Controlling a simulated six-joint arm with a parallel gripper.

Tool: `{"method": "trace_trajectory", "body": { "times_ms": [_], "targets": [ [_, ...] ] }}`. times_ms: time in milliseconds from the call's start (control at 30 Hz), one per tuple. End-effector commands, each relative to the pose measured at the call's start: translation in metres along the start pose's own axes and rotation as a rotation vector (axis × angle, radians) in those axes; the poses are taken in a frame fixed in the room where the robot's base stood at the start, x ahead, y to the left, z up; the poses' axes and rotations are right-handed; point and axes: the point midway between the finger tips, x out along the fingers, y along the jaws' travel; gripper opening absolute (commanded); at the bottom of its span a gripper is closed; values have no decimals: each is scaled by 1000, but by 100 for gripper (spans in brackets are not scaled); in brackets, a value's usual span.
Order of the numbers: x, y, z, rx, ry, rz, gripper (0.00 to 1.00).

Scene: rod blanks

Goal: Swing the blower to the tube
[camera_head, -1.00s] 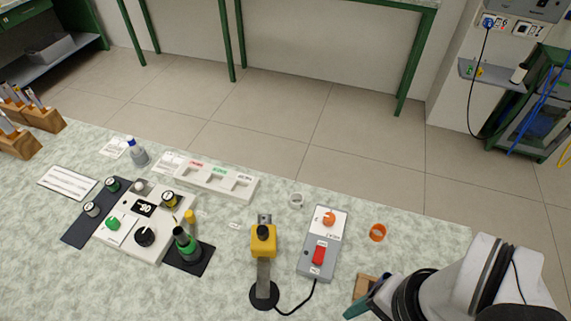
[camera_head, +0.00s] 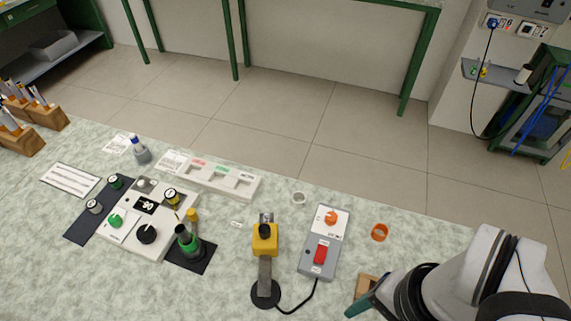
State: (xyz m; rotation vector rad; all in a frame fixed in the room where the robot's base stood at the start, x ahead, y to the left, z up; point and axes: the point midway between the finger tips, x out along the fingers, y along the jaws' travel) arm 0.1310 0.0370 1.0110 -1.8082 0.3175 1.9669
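The blower appears to be the yellow head with a black top (camera_head: 265,238), on a grey post over a round black base (camera_head: 265,294). A black cord joins it to a grey control box (camera_head: 318,262) with an orange knob and a red switch. I cannot be sure which thing is the tube; a green and black upright piece (camera_head: 187,242) stands on a black mat left of the blower. My gripper (camera_head: 362,304) is at the lower right, right of the blower and apart from it. Only a dark green finger part shows, and its opening is hidden.
A white instrument panel (camera_head: 130,238) with knobs and a small display stands at left. A white labelled tray (camera_head: 232,182) lies behind it. An orange ring (camera_head: 379,232), a white ring (camera_head: 299,198) and a wooden block (camera_head: 366,284) are near the box. Wooden racks (camera_head: 48,117) stand far left.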

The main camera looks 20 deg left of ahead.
Motion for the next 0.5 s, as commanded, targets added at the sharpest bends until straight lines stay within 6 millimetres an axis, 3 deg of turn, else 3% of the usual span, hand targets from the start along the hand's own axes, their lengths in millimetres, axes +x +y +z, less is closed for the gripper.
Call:
{"method": "trace_trajectory", "body": {
  "times_ms": [67, 167, 267, 367, 500],
  "targets": [
    [-6, -13, -6, 15, -91, 7, 61],
    [-14, -47, -25, 55, -312, 10, 61],
    [-8, -87, -54, 106, -564, -8, 61],
    [13, -126, -86, 168, -806, -48, 61],
    [66, -167, -126, 271, -1111, -130, 61]
  ]
}}
